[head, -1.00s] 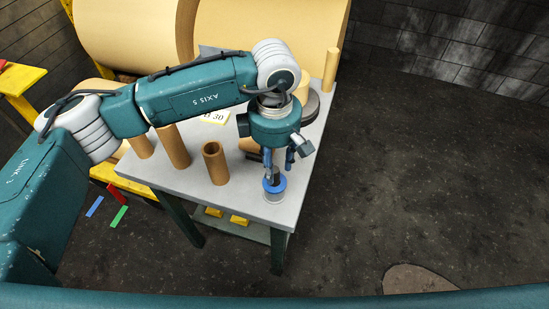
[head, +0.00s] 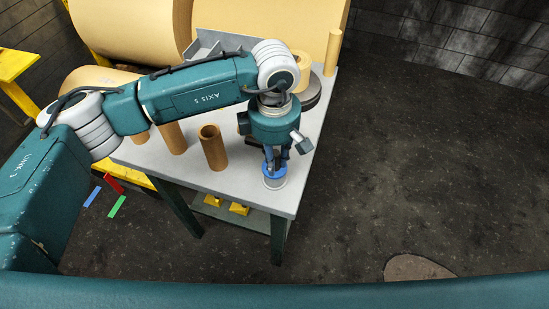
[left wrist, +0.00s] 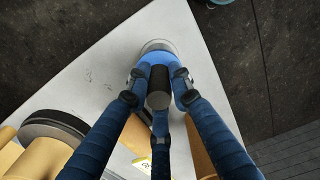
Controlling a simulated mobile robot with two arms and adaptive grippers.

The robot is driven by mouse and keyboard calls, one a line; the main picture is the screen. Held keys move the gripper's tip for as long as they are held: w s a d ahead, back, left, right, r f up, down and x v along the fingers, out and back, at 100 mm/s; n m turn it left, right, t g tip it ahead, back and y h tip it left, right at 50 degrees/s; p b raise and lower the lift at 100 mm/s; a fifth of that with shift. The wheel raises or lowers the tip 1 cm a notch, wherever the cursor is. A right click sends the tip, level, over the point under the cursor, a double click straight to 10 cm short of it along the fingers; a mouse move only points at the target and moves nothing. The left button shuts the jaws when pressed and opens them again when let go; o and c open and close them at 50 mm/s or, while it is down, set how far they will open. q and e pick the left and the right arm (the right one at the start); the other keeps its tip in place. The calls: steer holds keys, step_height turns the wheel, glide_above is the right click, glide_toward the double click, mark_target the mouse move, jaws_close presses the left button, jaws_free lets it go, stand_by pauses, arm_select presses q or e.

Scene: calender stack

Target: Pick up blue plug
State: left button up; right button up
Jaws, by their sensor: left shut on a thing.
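The blue plug (head: 274,171) is a round blue disc with a dark knob at the table's near right corner. It sits at the top of a short silvery cylinder (head: 274,184). My left gripper (head: 276,158) is directly above it, pointing down, with its blue fingers shut around the knob. In the left wrist view the fingers (left wrist: 159,82) close around the dark cylindrical knob, and the blue disc (left wrist: 158,58) shows behind it. The fingers partly hide the plug. I cannot tell any gap between plug and cylinder. My right gripper is not in view.
The grey table (head: 240,192) carries several brown cardboard tubes, one (head: 213,147) left of the gripper. A grey tray (head: 215,45) stands at the back. A tan roll on a dark disc (head: 300,75) lies behind the arm. Open floor (head: 420,170) lies to the right.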

arm_select(q)
steer(key=shift+w+r, duration=0.1)
steer(key=shift+w, duration=0.05)
jaws_close()
steer(key=shift+r, duration=0.15)
steer(key=shift+r+p, duration=0.9)
steer(key=shift+r, duration=2.3)
